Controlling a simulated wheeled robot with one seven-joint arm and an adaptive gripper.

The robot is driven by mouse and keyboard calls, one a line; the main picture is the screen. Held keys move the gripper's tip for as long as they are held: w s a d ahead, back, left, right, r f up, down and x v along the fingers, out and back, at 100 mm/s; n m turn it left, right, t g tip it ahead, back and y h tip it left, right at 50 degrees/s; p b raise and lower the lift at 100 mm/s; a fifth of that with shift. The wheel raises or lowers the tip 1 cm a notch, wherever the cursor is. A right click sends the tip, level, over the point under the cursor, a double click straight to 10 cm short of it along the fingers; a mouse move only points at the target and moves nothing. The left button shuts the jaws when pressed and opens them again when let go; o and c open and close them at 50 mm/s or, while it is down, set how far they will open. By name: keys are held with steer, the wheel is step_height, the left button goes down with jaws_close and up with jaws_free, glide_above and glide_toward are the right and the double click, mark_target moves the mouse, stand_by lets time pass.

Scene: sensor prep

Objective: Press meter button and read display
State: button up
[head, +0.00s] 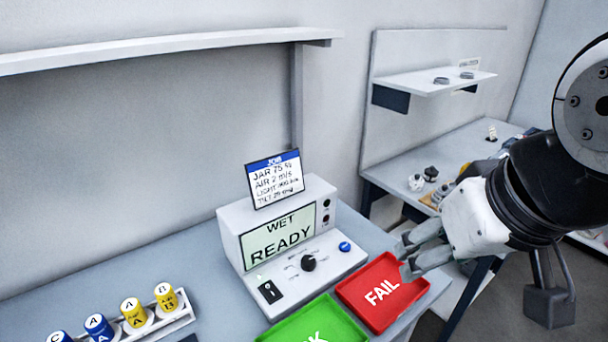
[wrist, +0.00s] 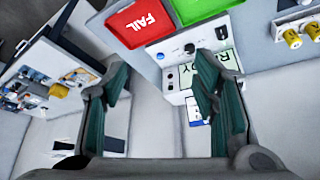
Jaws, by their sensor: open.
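The meter (head: 280,230) is a white box on the bench in the head view. Its display (head: 278,236) reads "WET READY". Its sloped front has a blue round button (head: 345,246) at the right, a black knob (head: 308,263) in the middle and a black switch (head: 270,291) at the left. A card (head: 274,179) on top carries a blue header and several lines of text. My gripper (head: 408,256) is open and empty, to the right of the meter, apart from the button and by the red tray's upper right edge in the picture. The meter (wrist: 172,54) also shows in the wrist view, partly behind a finger.
A red FAIL tray (head: 382,292) and a green tray (head: 312,322) lie in front of the meter. Several blue and yellow labelled cylinders (head: 133,312) stand in a rack at lower left. A shelf (head: 435,82) and side table (head: 455,145) with small parts are at right.

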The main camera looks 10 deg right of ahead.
steer(key=p+v, duration=0.2)
steer(key=v, duration=0.1)
steer(key=shift+s, duration=0.15)
steer(key=shift+r, duration=0.1)
jaws_close()
stand_by(1.0)
